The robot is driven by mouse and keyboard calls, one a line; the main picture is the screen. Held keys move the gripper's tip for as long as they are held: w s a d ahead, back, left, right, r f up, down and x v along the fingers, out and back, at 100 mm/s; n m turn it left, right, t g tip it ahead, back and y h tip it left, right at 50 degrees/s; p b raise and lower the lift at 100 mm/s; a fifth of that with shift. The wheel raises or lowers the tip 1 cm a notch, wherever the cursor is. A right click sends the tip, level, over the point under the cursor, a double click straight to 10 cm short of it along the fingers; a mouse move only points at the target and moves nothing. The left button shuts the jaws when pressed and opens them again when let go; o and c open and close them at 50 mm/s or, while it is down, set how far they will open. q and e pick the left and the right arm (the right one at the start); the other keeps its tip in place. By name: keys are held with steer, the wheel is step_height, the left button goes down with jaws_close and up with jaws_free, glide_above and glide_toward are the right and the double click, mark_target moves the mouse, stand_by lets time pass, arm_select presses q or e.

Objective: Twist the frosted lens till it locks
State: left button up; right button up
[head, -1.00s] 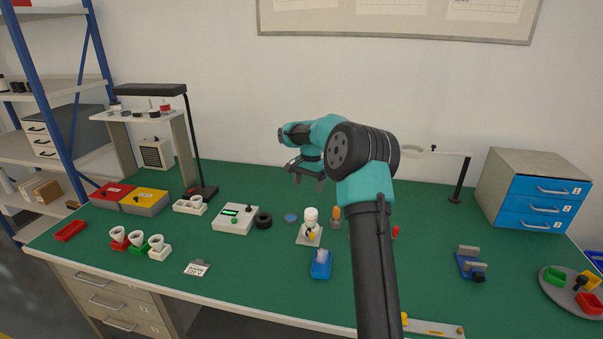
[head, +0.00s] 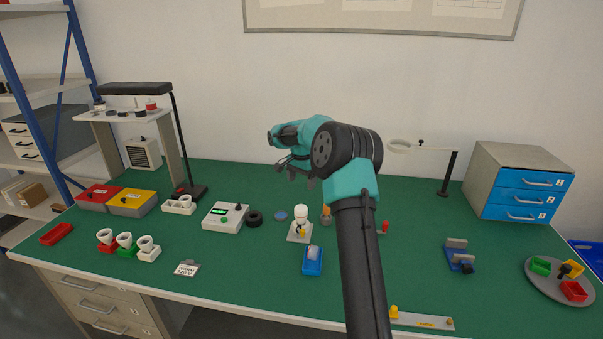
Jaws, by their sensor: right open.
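A white, dome-topped piece (head: 301,213), which looks like the frosted lens, stands upright on a pale square base (head: 297,239) near the middle of the bench. A small yellow part shows low on its front. Whether the lens is locked cannot be seen. My right gripper (head: 295,176) is open and empty, above and behind the lens, with its fingers pointing down and clear of it. My left gripper is not in view.
A blue tray (head: 312,263) stands just in front of the base. A blue disc (head: 281,215), a black ring (head: 254,218) and a tester box (head: 224,217) lie to the left. An orange-topped piece (head: 326,212) stands close on the right.

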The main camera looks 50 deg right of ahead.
mark_target(302, 207)
step_height(302, 207, down, 13)
steer(key=shift+f, duration=0.1)
stand_by(0.4)
steer(key=c, duration=1)
steer(key=shift+o, duration=0.2)
steer(key=shift+m, duration=1.5)
steer(key=shift+s+m, duration=0.1)
steer(key=shift+m, duration=1.4)
